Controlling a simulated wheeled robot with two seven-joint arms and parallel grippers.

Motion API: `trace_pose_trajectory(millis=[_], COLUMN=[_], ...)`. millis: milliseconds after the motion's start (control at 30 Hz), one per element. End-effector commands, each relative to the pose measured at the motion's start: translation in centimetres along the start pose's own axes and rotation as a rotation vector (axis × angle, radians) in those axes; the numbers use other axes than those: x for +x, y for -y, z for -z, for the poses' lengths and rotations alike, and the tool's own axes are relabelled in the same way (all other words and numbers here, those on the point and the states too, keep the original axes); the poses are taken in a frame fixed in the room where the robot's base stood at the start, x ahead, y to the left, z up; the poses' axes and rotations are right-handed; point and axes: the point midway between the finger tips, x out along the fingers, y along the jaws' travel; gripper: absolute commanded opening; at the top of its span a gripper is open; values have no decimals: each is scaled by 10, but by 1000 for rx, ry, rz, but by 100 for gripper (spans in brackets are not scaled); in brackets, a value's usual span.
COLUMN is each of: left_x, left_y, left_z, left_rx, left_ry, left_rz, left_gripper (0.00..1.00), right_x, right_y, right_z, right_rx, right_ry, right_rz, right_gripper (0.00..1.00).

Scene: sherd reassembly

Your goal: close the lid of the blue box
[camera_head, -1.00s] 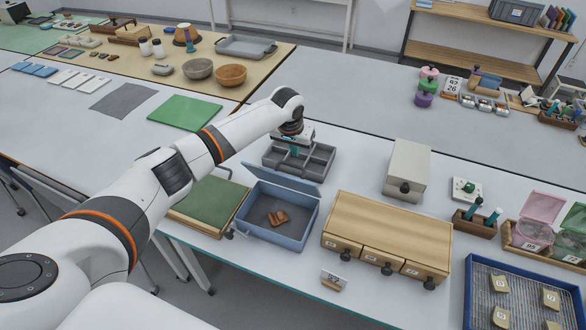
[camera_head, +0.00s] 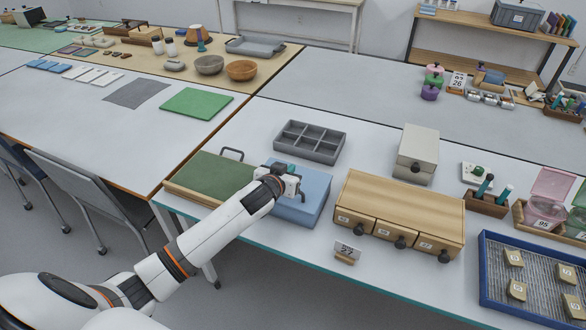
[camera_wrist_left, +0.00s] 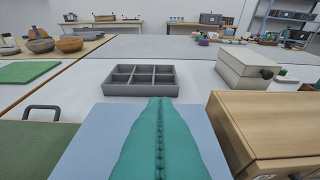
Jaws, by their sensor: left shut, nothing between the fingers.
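The blue box (camera_head: 312,202) stands on the white table between the green board and the wooden drawer unit. Its lid (camera_head: 308,178) is down over the top, and the inside is hidden. My left gripper (camera_head: 297,188) is shut and empty at the lid, over its left part; I cannot tell whether it touches it. In the left wrist view the lid (camera_wrist_left: 85,150) lies flat beneath the teal fingers (camera_wrist_left: 160,140). My right gripper is in neither view.
A grey divided tray (camera_head: 310,142) sits behind the box. A green board (camera_head: 212,178) with a dark handle lies on the left.

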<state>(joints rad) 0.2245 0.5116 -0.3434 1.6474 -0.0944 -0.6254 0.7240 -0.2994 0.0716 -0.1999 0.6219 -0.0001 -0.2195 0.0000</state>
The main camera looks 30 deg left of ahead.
Motion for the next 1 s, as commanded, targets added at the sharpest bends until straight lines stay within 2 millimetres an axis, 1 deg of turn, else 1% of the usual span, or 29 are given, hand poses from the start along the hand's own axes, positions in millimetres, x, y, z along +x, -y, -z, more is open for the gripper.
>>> trace_pose_trajectory(millis=[33,100,300,500,600,733,1000], left_x=[2,0,-4,-6,-6,-7,-8], left_y=[1,0,0,-1,-1,-1,-1], left_z=[20,28,47,59,63,65,65], left_rx=[-4,-4,-3,0,0,1,2], left_ry=[33,81,199,286,316,343,362], left_rz=[2,2,3,4,5,5,6], left_gripper=[0,0,0,0,0,0,0], right_x=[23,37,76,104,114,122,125], right_y=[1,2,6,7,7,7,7], right_z=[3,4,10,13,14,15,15], right_rx=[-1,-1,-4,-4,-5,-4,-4], right_ry=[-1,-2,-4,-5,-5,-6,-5], right_rz=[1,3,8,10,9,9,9], right_gripper=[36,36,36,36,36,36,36])
